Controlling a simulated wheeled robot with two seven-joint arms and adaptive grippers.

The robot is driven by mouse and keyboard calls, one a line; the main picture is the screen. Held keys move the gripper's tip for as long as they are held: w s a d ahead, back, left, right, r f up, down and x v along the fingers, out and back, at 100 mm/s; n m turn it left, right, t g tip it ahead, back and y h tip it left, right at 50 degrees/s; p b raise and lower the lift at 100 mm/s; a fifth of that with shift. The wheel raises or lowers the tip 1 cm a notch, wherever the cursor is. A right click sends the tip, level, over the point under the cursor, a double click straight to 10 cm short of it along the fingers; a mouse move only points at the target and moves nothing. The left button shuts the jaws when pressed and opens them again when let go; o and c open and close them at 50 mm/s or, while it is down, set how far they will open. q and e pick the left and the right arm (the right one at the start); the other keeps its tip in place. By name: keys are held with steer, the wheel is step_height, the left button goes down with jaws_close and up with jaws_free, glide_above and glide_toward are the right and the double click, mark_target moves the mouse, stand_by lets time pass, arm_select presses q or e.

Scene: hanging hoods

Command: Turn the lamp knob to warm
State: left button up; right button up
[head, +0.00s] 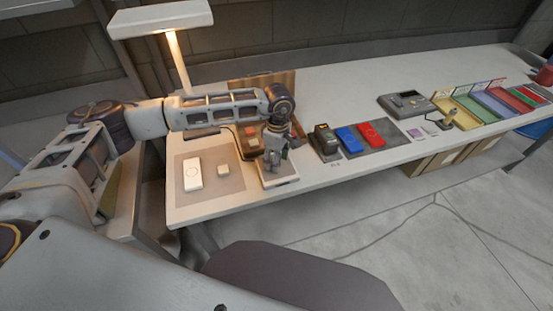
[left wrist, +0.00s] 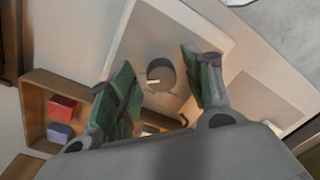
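The lamp (head: 160,18) stands at the back left of the bench, its post glowing warm below a flat white head. The lamp's knob (left wrist: 161,72) is a round dark grey dial with a pale pointer, on a light control plate (left wrist: 140,38). The plate also shows in the head view (head: 284,182), where my gripper hides the knob. My left gripper (head: 275,158) is above the plate, pointing down. In the left wrist view its green-padded fingers (left wrist: 158,62) are open, one on each side of the knob, with visible gaps. My right gripper is out of view.
A wooden tray (left wrist: 35,100) with coloured blocks is close behind. Blue (head: 349,139) and red (head: 370,134) items lie to the right.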

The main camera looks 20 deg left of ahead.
arm_select(q)
step_height(320, 180, up, 12)
steer(key=shift+w, duration=0.3)
stand_by(0.8)
steer(key=shift+f, duration=0.1)
stand_by(0.4)
